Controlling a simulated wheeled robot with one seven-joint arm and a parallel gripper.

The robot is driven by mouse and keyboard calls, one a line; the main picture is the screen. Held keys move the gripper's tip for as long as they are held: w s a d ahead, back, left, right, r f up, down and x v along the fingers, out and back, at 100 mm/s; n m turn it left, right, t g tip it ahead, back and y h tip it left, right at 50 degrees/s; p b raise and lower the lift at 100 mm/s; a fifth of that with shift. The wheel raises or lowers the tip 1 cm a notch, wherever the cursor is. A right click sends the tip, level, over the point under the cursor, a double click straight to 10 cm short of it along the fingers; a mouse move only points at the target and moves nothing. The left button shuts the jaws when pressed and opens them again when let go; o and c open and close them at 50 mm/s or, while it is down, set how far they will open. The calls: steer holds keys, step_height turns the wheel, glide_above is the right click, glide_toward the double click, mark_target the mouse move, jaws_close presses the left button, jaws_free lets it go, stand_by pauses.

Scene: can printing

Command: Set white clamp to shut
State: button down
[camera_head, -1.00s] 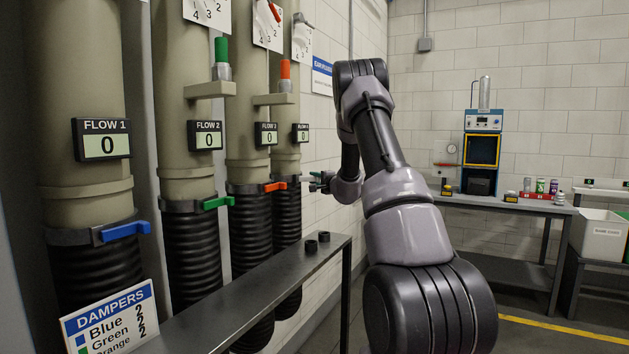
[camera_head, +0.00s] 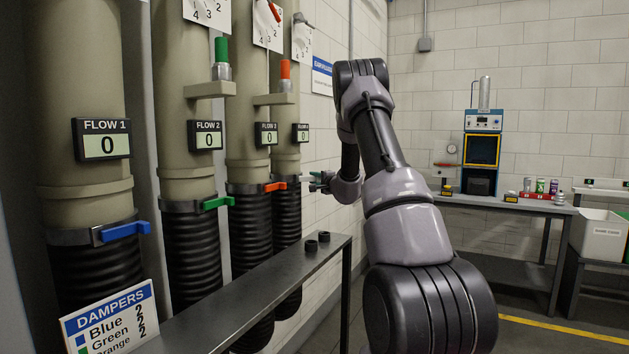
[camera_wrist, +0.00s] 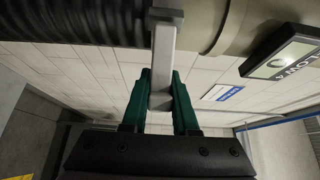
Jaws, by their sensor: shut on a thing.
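The white clamp (camera_wrist: 163,52) shows in the wrist view as a pale lever sticking out from a dark collar on the fourth pipe. The green fingers of my gripper (camera_wrist: 161,85) are on either side of the lever's free end and closed on it. In the head view my gripper (camera_head: 317,182) is at the right side of the fourth pipe, level with its collar. The white lever is too small there to make out its angle, and my wrist is close beside it.
Blue (camera_head: 125,231), green (camera_head: 217,202) and orange (camera_head: 275,186) clamp levers sit on the other pipes. A dark metal bench (camera_head: 262,289) stands in front of the pipes. The fourth flow display (camera_head: 301,133) is above my gripper.

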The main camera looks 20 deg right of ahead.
mark_target(311, 177)
steer(key=shift+w+d, duration=0.1)
steer(key=shift+w+n+g+y, duration=0.55)
steer(key=shift+n+y, duration=0.5)
steer(key=shift+y, duration=0.45)
steer(key=shift+w+n+g+y, duration=0.55)
steer(key=shift+n+y, duration=0.45)
steer(key=shift+y, duration=0.5)
steer(key=shift+w+n+g+y, duration=0.4)
steer(key=shift+n+g+y, duration=0.3)
steer(key=shift+n+y, duration=0.6)
steer(key=shift+m, duration=0.25)
steer(key=c, duration=0.7)
jaws_free()
steer(key=v, duration=1)
steer(key=shift+s+d+f, duration=0.15)
steer(key=shift+s+d, duration=0.05)
